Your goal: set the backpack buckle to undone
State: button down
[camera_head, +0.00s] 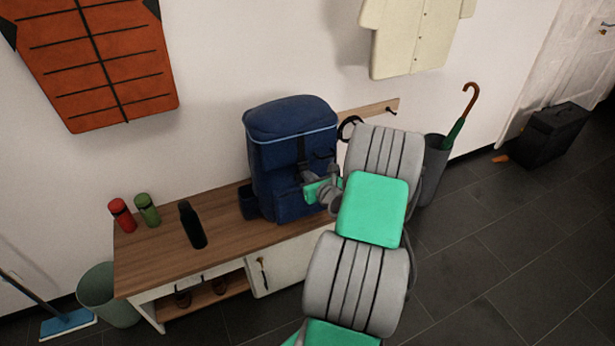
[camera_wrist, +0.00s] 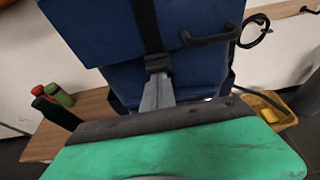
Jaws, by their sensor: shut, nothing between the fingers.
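The blue backpack (camera_head: 268,165) stands upright on the wooden bench top, its front facing my arm. It fills the upper middle of the wrist view (camera_wrist: 110,35). A black strap (camera_wrist: 146,25) runs down its front to the dark buckle (camera_wrist: 158,63). My gripper (camera_head: 306,180) is at the front of the backpack. In the wrist view its grey fingers (camera_wrist: 160,78) are shut and empty, with the tips at the lower edge of the buckle. I cannot tell whether they touch it. Whether the buckle is fastened is too small to tell.
A black bottle (camera_head: 192,225), a red flask (camera_head: 122,215) and a green flask (camera_head: 147,210) stand on the bench (camera_head: 150,265) to the left. A grey umbrella stand (camera_head: 434,165) is right of my arm. A yellow object (camera_wrist: 262,105) shows at right in the wrist view.

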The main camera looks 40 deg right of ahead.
notch_tip(320, 180, up, 2)
jog(key=shift+p, duration=0.4)
jog(key=shift+f, duration=0.15)
notch_tip(320, 180, down, 5)
jog(key=b, duration=0.4)
jog(key=r+p+v, duration=0.1)
jog(key=p+v, duration=0.1)
jog(key=v, duration=0.8)
